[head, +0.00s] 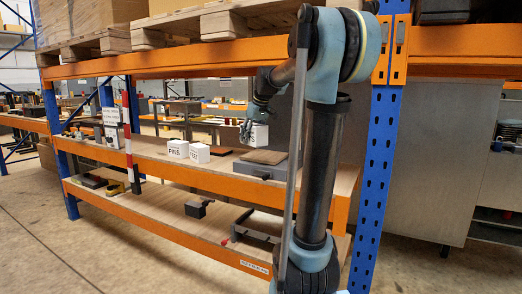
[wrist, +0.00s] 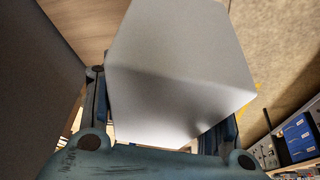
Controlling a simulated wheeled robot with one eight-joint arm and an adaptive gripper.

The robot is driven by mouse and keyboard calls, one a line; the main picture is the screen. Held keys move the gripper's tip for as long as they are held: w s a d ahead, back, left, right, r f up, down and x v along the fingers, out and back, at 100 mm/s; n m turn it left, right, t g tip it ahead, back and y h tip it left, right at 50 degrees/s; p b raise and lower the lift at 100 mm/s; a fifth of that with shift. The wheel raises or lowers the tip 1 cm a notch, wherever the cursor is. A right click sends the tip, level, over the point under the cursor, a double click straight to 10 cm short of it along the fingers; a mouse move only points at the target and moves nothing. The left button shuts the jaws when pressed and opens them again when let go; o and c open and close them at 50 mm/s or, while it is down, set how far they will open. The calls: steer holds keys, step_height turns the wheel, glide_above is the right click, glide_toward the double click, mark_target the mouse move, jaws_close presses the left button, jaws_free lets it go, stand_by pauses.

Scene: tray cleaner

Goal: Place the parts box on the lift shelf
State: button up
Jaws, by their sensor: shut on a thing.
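My gripper (head: 248,128) is above the middle shelf of the orange and blue rack, shut on a white parts box (head: 260,136) with dark lettering, partly hidden by my gripper and arm. In the wrist view the box (wrist: 175,70) fills the middle, between the fingers of my gripper (wrist: 162,118). It looks clear of the shelf board (head: 145,151) in the head view. Two similar white boxes stand on that board, one marked PINS (head: 178,149) and one beside it (head: 199,153). I cannot tell which surface is the lift shelf.
A grey case with a brown top (head: 262,164) sits on the middle shelf below my gripper. A blue upright (head: 377,180) stands right of my arm. Pallets (head: 190,25) are overhead. The lower board holds a dark clamp-like tool (head: 199,208) and a dark frame (head: 250,230).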

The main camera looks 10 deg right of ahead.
glide_above(260, 153)
steer(key=s, duration=0.2)
steer(key=shift+w+d+f, duration=0.2)
steer(key=shift+f, duration=0.3)
steer(key=shift+w+d+f, duration=0.15)
steer(key=shift+d+f, duration=0.05)
steer(key=shift+f, duration=2.55)
steer(key=shift+w+d+f, duration=0.1)
steer(key=shift+w+f, duration=0.05)
steer(key=shift+f, duration=0.1)
steer(key=o, duration=1.3)
steer(key=shift+f, duration=0.1)
